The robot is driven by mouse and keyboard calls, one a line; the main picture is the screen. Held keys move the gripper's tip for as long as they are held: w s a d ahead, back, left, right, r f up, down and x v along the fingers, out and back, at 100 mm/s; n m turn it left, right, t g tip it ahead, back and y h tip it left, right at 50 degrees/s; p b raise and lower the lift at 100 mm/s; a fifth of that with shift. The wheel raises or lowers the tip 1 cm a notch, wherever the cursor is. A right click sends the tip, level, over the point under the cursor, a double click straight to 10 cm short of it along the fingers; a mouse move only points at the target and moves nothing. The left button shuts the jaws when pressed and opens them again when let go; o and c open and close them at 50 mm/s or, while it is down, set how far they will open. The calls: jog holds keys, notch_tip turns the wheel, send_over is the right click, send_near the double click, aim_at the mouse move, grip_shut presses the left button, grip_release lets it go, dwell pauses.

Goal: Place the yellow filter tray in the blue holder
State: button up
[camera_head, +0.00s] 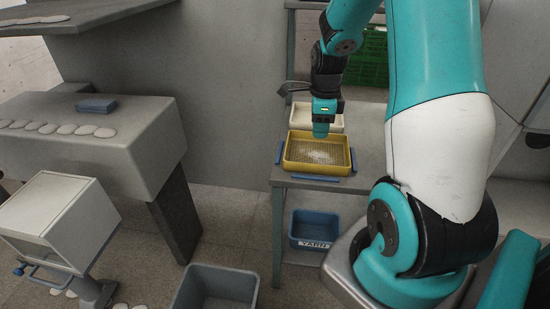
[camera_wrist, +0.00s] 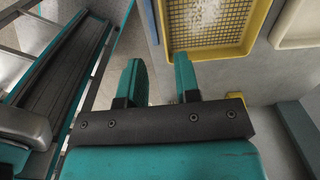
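The yellow filter tray (camera_head: 290,160) has a mesh floor with pale lint on it and lies on the grey table. Blue strips of the holder (camera_head: 315,178) show along its left, front and right sides. The tray looks to lie between them; I cannot tell if it is fully seated. My gripper (camera_head: 320,134) points down at the tray's far side. In the wrist view my gripper (camera_wrist: 159,72) has its fingers apart, with the edge of the yellow tray (camera_wrist: 161,30) showing between and beyond them. I cannot tell whether they touch it.
A cream tray (camera_head: 329,117) stands just behind the yellow one. A blue YARN bin (camera_head: 314,229) sits on the shelf below. A grey bin (camera_head: 215,288) stands on the floor at front. A green crate (camera_head: 374,58) is at the back. A grey machine (camera_head: 100,150) stands left.

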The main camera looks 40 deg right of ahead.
jog(key=s+a+r+n+t+y, duration=0.1)
jog(key=a+r+n, duration=0.3)
jog(key=a+n, duration=0.55)
jog(key=a+r+n+y, duration=0.1)
jog(key=a+r+n, duration=0.5)
jog(key=a, duration=0.6)
jog(key=s+a+r+n+g+y, duration=0.1)
jog(key=s+a+r+n+y, duration=0.1)
jog(key=s+a+n, duration=1.1)
jog(key=s+r+n, duration=0.1)
jog(key=n, duration=0.5)
jog(key=shift+s+a+r, duration=0.15)
jog(key=shift+a+r, duration=0.05)
